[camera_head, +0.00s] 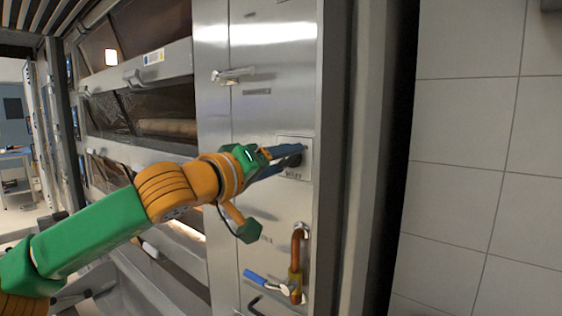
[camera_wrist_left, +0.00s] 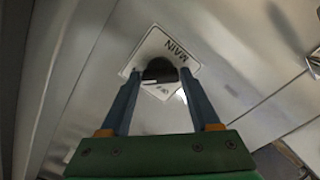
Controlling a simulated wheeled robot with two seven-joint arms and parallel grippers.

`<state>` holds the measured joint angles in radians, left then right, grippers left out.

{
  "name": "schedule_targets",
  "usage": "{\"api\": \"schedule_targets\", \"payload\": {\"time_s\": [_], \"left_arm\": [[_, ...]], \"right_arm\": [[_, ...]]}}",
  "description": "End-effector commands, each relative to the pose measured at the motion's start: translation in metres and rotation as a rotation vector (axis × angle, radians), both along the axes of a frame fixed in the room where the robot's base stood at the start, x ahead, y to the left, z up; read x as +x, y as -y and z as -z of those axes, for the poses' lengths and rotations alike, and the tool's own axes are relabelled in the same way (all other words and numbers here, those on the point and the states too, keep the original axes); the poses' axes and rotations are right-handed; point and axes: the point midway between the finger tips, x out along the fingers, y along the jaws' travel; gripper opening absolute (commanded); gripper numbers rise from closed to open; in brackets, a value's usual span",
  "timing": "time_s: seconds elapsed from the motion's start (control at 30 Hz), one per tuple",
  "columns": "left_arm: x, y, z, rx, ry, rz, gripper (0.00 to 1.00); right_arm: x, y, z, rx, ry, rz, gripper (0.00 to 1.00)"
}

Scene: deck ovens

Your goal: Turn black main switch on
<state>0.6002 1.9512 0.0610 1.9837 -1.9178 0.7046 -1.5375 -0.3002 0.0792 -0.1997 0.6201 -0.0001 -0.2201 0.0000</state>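The black main switch (camera_head: 294,160) is a dark knob on a pale square plate (camera_head: 306,172) on the steel oven panel. In the left wrist view the black main switch (camera_wrist_left: 160,70) sits on the plate marked MAIN (camera_wrist_left: 152,44). My left gripper (camera_head: 300,153) reaches the plate from the left. In the wrist view its two blue fingers (camera_wrist_left: 158,80) are apart, one on each side of the knob, with gaps visible between. Part of the knob is hidden behind the fingers in the head view. My right gripper is not in view.
Below the switch are a copper pipe (camera_head: 296,262) and a blue-handled valve (camera_head: 262,281). A metal latch (camera_head: 232,75) sits above left. Deck oven doors (camera_head: 140,75) are on the left. A tiled wall (camera_head: 470,150) stands on the right.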

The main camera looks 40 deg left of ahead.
Motion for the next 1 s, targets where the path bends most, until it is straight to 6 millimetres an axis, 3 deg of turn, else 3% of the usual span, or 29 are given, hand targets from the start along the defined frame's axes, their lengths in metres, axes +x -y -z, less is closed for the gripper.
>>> {"api": "schedule_targets", "payload": {"time_s": [0.03, 0.07, 0.37, 0.7, 1.0], "left_arm": [[0.0, 0.0, 0.0, -0.001, 0.0, 0.0, 0.79], [0.0, 0.0, 0.0, -0.001, 0.0, 0.0, 0.87], [-0.001, 0.0, 0.001, -0.002, -0.001, 0.0, 0.88], [-0.06, 0.007, 0.004, -0.002, 0.003, -0.001, 0.88], [-0.07, 0.008, 0.001, -0.002, -0.002, 0.001, 0.88]], "right_arm": [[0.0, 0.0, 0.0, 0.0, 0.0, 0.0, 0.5], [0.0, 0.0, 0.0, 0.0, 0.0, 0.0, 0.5], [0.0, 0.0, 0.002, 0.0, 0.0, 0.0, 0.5], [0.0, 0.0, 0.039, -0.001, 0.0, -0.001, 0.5], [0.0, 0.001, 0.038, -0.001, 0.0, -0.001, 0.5]]}}
